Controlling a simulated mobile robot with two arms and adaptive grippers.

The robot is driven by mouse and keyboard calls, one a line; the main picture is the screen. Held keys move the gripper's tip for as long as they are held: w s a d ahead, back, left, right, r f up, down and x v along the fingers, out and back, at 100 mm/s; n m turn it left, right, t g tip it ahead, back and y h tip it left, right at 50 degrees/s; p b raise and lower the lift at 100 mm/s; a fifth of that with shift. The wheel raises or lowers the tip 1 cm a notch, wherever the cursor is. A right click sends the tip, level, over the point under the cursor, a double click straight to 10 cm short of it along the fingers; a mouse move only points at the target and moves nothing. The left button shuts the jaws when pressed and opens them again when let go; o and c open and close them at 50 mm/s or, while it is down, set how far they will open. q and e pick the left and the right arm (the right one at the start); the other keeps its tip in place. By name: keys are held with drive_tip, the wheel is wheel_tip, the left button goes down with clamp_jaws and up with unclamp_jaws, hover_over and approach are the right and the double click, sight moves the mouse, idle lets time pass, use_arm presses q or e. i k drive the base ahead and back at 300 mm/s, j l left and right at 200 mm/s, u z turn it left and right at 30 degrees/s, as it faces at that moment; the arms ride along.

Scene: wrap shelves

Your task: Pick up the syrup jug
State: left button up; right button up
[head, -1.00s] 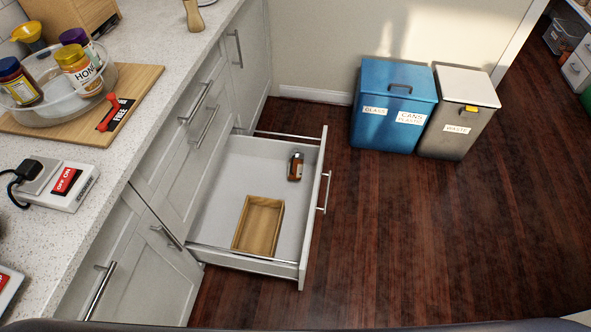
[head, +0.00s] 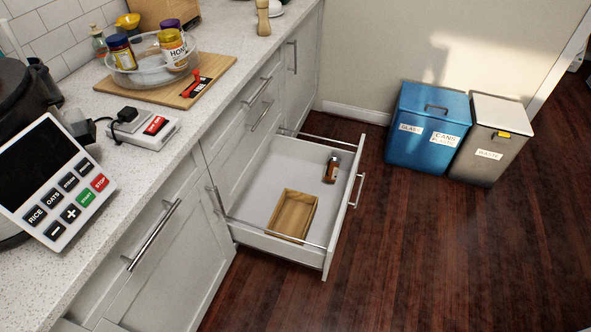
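A small dark brown bottle (head: 331,168) with a dark cap and an orange-brown label is in the open drawer (head: 262,171), near its back right corner. It looks like the syrup jug, but it is too small to be sure. A wooden box (head: 294,214) lies in the front part of the same drawer, apart from the bottle. Neither of my grippers is in view.
The counter (head: 152,180) runs along the left, with a glass bowl (head: 150,74) of jars, a cutting board (head: 222,69) and a cooker panel (head: 52,182). Blue (head: 424,143) and grey (head: 486,151) bins stand against the wall. The floor (head: 430,260) right of the drawer is clear.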

sight(331, 168)
drive_tip(key=i+l+u, duration=0.15)
drive_tip(key=l+u, duration=0.2)
drive_tip(key=i+l+u, duration=0.1)
drive_tip(key=l+u, duration=0.6)
drive_tip(key=i+j, duration=0.05)
